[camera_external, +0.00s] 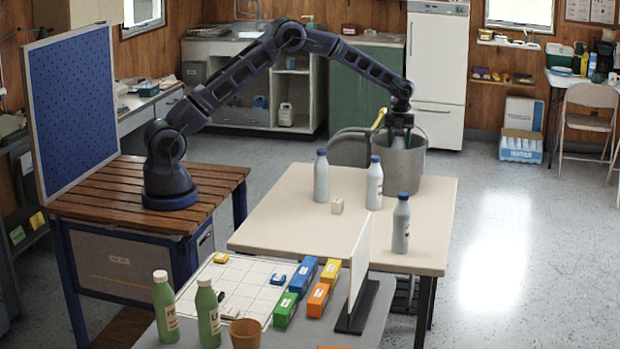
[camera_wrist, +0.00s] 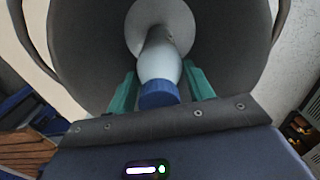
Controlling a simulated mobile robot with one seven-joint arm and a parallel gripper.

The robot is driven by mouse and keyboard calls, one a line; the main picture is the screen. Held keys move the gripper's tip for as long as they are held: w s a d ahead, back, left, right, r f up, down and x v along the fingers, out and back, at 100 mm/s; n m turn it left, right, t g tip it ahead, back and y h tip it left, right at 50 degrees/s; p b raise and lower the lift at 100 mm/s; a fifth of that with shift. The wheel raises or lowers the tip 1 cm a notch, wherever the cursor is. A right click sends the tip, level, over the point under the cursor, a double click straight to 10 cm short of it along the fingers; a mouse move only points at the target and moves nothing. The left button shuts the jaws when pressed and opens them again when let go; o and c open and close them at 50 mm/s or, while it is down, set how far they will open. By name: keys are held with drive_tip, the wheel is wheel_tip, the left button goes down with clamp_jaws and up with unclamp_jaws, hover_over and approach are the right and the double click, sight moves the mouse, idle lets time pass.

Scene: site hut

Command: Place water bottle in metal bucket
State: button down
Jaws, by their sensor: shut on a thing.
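My gripper (camera_external: 400,132) is over the mouth of the grey metal bucket (camera_external: 405,175), which stands at the back right of the pale table. In the wrist view its green fingers (camera_wrist: 160,82) are on either side of a pale water bottle (camera_wrist: 163,50) with a blue cap, just below the cap. The bottle points down into the bucket, whose dark inner wall (camera_wrist: 90,60) surrounds it. Most of this bottle is hidden in the external view, and I cannot tell whether it touches the bucket's floor.
A white upright panel (camera_external: 359,265) stands in front.

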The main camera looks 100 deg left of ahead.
drive_tip(key=shift+f, duration=1.7)
drive_tip(key=c, duration=0.6)
unclamp_jaws()
